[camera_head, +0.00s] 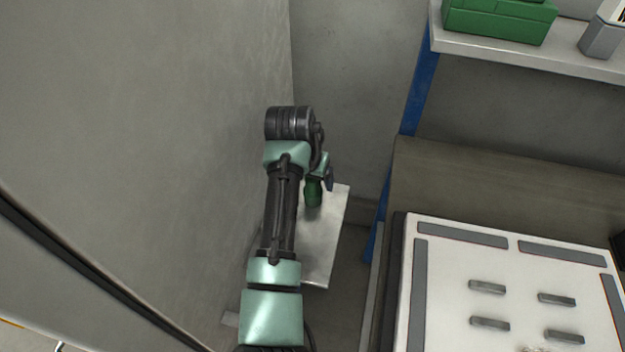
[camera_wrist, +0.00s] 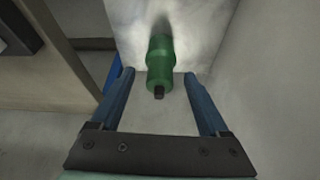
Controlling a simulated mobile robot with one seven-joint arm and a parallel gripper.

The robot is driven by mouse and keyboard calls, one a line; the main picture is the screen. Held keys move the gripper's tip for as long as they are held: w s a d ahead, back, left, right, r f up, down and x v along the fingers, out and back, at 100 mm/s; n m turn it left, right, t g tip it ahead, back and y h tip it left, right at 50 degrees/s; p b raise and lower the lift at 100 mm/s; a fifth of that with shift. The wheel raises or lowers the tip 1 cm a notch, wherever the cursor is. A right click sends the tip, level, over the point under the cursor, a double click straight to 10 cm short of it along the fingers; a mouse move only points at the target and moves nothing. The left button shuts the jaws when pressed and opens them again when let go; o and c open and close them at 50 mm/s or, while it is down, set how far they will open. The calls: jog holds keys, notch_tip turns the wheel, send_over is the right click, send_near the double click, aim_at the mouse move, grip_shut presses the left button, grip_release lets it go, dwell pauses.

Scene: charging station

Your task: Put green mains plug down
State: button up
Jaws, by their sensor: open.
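The green mains plug (camera_wrist: 160,60) lies on a pale metal shelf plate (camera_wrist: 125,15) in the wrist view, its dark narrow end toward my gripper. My gripper (camera_wrist: 158,80) is open, with a blue finger on each side of the plug and visible gaps between. In the head view the green plug (camera_head: 313,192) shows at the upper part of the metal plate (camera_head: 322,245), partly hidden by my arm. One dark blue finger of my gripper (camera_head: 328,182) shows beside it; the rest is hidden behind my wrist.
A large grey wall panel (camera_head: 150,120) stands close on the left of my arm. A blue post (camera_head: 417,105) and a shelf with a green box (camera_head: 500,18) stand on the right. A white panel with grey handles (camera_head: 460,260) lies at the lower right.

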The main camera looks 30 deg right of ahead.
jog(key=v, duration=1)
jog(key=shift+p, duration=0.45)
jog(key=shift+r, duration=0.1)
